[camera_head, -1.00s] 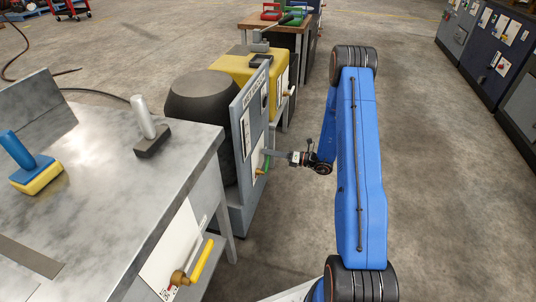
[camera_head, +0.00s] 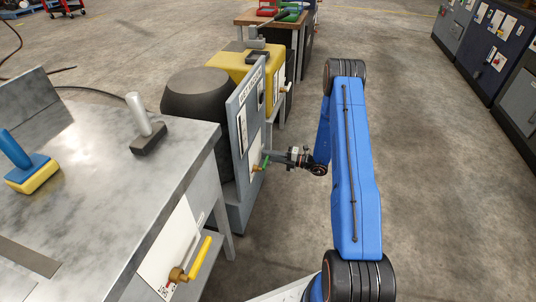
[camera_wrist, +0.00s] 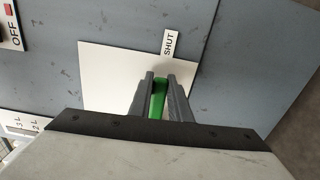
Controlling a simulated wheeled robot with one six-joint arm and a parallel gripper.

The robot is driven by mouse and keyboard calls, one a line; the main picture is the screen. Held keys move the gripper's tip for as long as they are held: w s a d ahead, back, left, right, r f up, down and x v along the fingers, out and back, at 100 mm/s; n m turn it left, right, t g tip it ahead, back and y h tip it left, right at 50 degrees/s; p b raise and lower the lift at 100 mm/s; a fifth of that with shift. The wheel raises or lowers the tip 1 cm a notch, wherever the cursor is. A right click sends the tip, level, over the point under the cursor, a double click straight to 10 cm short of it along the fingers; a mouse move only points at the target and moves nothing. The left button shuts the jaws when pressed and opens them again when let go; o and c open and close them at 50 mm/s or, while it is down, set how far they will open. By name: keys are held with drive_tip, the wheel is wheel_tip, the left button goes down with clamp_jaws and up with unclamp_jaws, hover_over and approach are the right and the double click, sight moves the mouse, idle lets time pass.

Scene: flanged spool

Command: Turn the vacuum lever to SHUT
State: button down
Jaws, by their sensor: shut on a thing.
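The green vacuum lever (camera_head: 265,162) is on a white plate on the upright grey panel (camera_head: 241,150), with brass at its base. My gripper (camera_head: 271,156) reaches it from the right. In the wrist view the green lever (camera_wrist: 158,98) stands between the two grey fingers (camera_wrist: 159,88), which are shut on it. A SHUT label (camera_wrist: 170,43) is at the top edge of the white plate (camera_wrist: 108,70), just above and slightly right of the fingertips. The lever's pivot is hidden in the wrist view.
A metal table (camera_head: 100,190) with a second, yellow lever (camera_head: 201,258) on its side is at the left. A dark drum (camera_head: 195,95) stands behind the panel, and a yellow machine (camera_head: 240,66) beyond. An OFF label (camera_wrist: 14,35) shows in the wrist view. Open floor lies right of my arm.

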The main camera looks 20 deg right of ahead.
drive_tip(key=shift+f+m, duration=0.3)
drive_tip(key=shift+d, duration=0.1)
drive_tip(key=c, duration=1.6)
unclamp_jaws()
drive_tip(key=shift+c, duration=0.2)
drive_tip(key=v, duration=1.7)
drive_tip(key=shift+s+d, duration=0.15)
